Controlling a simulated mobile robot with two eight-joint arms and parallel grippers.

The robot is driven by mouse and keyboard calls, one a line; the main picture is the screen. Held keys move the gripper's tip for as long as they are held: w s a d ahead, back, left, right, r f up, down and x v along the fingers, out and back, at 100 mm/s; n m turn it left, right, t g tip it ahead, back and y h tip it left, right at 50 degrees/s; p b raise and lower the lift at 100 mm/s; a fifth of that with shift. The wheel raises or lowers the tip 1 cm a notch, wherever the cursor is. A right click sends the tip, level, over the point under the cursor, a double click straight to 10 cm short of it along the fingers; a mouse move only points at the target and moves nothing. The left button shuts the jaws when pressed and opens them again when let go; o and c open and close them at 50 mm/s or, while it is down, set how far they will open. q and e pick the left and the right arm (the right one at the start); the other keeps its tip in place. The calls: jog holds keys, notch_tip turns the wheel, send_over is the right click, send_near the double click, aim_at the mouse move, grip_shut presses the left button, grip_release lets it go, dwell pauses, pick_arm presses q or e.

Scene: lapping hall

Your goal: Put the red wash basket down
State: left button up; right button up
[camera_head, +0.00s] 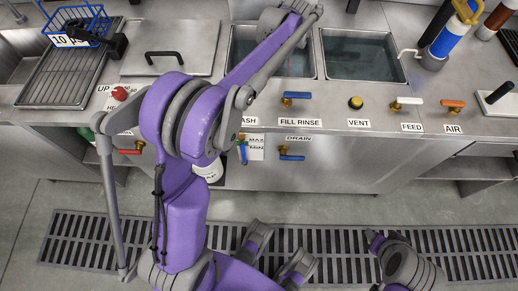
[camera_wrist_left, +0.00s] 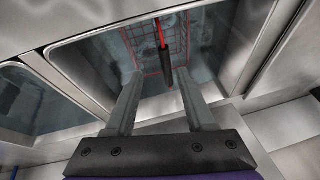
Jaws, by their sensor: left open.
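The red wash basket (camera_wrist_left: 148,62), a red wire basket, sits in a liquid-filled tank in the left wrist view. Its upright handle (camera_wrist_left: 166,76), red with a black grip, shows in the gap between my left fingers. My left gripper (camera_wrist_left: 160,88) is open, with one finger on each side of the handle in the picture; no contact shows. In the head view my left arm reaches over the left tank (camera_head: 240,48), and I cannot make out the red basket there.
A second tank (camera_head: 362,55) lies to the right. A blue wire basket (camera_head: 88,22) stands on a ribbed drainboard (camera_head: 62,85) at left, beside a lidded cover (camera_head: 180,55). A blue-and-white cylinder (camera_head: 449,38) stands at right.

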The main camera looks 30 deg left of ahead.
pick_arm(q)
jog(key=s+d, duration=0.2)
jog(key=s, duration=0.3)
jog(key=s+d+r+m+h, duration=0.1)
jog(key=s+d, duration=0.2)
jog(key=s, duration=0.1)
jog(key=s+d+r+m, duration=0.1)
jog(key=s+d, duration=0.2)
jog(key=s, duration=0.2)
jog(key=shift+s+r+t+h, duration=0.25)
jog(key=shift+s+t+h, duration=0.05)
jog(key=shift+s+t, duration=0.1)
jog(key=s+d+f+m+h, duration=0.1)
jog(key=s+d+f, duration=0.2)
jog(key=s, duration=0.6)
jog(key=s+d+f+m+h, duration=0.1)
jog(key=s+d+f, duration=0.3)
jog(key=s, duration=0.6)
jog(key=shift+s+f+m+t, duration=0.2)
jog(key=shift+m+t, duration=0.2)
jog(key=shift+m, duration=0.1)
